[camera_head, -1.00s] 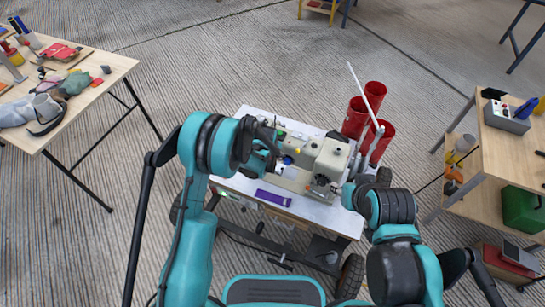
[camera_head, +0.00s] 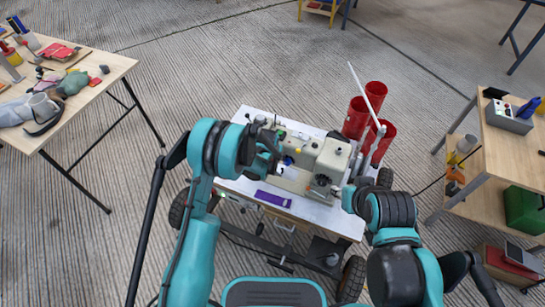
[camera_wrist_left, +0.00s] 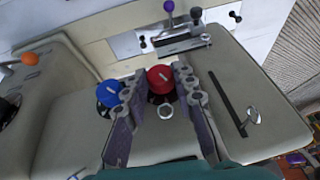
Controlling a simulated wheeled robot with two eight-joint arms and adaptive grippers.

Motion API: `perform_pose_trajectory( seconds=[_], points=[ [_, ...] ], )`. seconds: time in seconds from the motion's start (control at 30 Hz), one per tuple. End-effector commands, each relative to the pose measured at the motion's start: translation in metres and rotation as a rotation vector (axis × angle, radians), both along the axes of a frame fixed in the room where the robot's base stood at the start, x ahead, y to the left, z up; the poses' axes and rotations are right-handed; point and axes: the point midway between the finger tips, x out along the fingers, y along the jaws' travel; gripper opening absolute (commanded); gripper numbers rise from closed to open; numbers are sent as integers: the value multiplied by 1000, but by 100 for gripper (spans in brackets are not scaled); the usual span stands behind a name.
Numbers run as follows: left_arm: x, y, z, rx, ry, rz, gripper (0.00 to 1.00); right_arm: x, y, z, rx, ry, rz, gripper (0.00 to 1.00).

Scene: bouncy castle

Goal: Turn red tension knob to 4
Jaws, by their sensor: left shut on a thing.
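The red tension knob (camera_wrist_left: 161,79) shows in the left wrist view on the cream face of the sewing machine (camera_wrist_left: 75,125). My left gripper (camera_wrist_left: 158,88) has one finger on each side of the knob and is shut on it. A white mark shows on the knob's face; I cannot read any number. A blue knob (camera_wrist_left: 109,93) is just left of the fingers. In the head view the sewing machine (camera_head: 325,165) stands on a white table (camera_head: 316,212), with my left gripper (camera_head: 276,152) at its left end. My right gripper (camera_head: 350,185) is by its right end, its fingers too small to judge.
A purple strip (camera_head: 273,199) lies on the white table's front. A cluttered wooden table (camera_head: 105,68) is at left, and a wooden bench (camera_head: 500,150) with a green box (camera_head: 522,209) at right.

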Motion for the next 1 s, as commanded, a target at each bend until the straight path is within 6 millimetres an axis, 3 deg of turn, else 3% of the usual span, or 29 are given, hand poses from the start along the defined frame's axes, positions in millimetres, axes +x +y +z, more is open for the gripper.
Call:
perform_pose_trajectory(
  seconds=[0.5, 0.93, 0.97, 1.0],
  points=[
    [-4, -8, -4, 405, -166, -3, 0, 0, 0, 0, 0, 0, 0, 40],
    [-4, -7, -4, 455, -188, 1, 0, 0, 0, 0, 0, 0, 0, 40],
    [-4, -7, -4, 455, -188, 1, 32, 0, 0, 0, 0, 0, 0, 40],
    [-4, -7, -4, 454, -187, 1, 42, 0, 0, 0, 0, 0, 0, 40]
  ],
)
